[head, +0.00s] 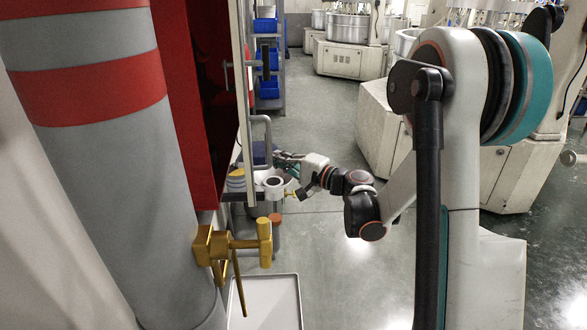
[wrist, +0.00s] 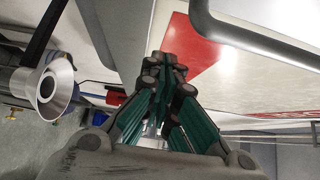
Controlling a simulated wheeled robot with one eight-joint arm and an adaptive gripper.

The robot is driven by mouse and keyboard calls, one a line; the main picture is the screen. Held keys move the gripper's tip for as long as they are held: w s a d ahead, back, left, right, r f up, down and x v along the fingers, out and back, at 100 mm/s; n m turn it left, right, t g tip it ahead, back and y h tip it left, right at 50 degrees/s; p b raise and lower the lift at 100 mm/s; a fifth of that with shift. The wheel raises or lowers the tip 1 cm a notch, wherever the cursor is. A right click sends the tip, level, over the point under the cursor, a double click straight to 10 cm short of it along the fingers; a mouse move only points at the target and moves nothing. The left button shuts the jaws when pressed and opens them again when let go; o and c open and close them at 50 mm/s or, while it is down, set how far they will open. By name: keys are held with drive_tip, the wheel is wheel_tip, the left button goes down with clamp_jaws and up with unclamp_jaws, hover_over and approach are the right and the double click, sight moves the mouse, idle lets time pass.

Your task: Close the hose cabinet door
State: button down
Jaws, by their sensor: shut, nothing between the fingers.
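The red hose cabinet (head: 196,100) stands at the left of the head view, partly hidden by a striped column. Its door (head: 243,90) stands open and shows nearly edge-on, with a grey bar handle (head: 268,130) on its right side. In the wrist view the door's white and red face (wrist: 235,75) fills the upper right, with the handle (wrist: 215,35) crossing the corner. My gripper (head: 279,157) is shut and empty, just right of the door near the handle's lower end. In the wrist view its teal fingers (wrist: 163,75) are together beside the door face; contact cannot be told.
A grey column with red bands (head: 100,150) and a brass valve (head: 235,245) stand in front at left. A shelf with blue bins (head: 268,58) is behind the door. White machines (head: 350,58) stand at the back and right. Open floor (head: 325,260) lies between.

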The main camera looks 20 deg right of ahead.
drive_tip(key=a, duration=0.2)
drive_tip(key=w+a+b, duration=0.1)
drive_tip(key=a, duration=0.1)
idle(0.3)
